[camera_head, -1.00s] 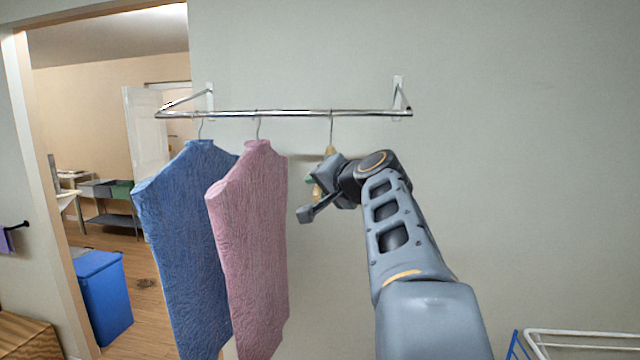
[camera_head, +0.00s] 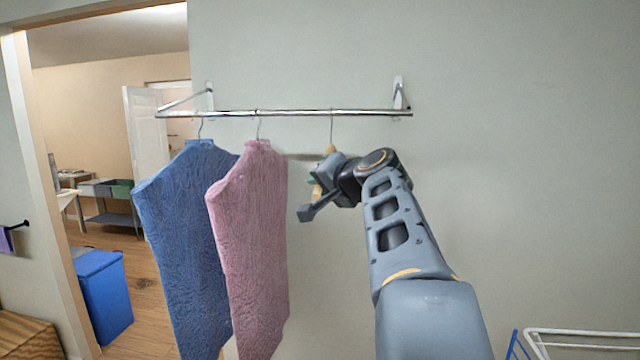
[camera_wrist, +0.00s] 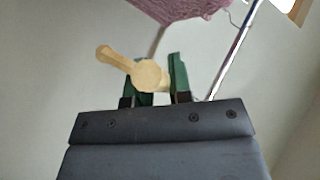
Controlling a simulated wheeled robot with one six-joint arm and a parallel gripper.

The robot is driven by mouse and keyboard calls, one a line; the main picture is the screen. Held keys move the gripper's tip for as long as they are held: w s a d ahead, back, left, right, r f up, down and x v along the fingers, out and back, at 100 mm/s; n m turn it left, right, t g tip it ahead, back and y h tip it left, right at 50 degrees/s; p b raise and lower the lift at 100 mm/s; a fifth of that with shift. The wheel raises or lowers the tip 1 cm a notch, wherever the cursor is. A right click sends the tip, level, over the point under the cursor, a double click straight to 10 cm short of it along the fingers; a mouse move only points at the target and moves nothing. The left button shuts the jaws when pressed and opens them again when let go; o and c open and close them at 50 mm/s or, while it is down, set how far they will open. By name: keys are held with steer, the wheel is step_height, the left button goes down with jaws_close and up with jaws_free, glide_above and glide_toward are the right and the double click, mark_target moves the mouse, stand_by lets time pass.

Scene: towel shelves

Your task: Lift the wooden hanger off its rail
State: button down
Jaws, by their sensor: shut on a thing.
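The wooden hanger (camera_head: 330,149) is mostly hidden behind my gripper in the head view. Its metal hook rises to the chrome rail (camera_head: 290,112) and still meets it. My gripper (camera_head: 318,190) is at the hanger's wooden body, below the rail. In the wrist view, the green fingers of my gripper (camera_wrist: 158,80) are shut on the pale wooden hanger (camera_wrist: 118,61), with one finger on each side of it. The rail (camera_wrist: 235,52) also shows there at the right.
A blue garment (camera_head: 185,235) and a pink garment (camera_head: 252,240) hang on the rail to the left of my gripper. A white rack (camera_head: 585,338) stands at the lower right. A blue bin (camera_head: 103,300) stands beyond the doorway. The wall to the right is clear.

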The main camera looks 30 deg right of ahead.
steer(key=shift+r+p, duration=1.3)
steer(key=shift+r, duration=0.6)
steer(key=shift+w, duration=0.1)
steer(key=shift+w+d+p, duration=0.45)
steer(key=shift+w+d, duration=1.05)
steer(key=shift+d, duration=0.05)
steer(key=shift+f, duration=0.25)
steer(key=shift+f+b, duration=4.35)
steer(key=shift+b, duration=0.35)
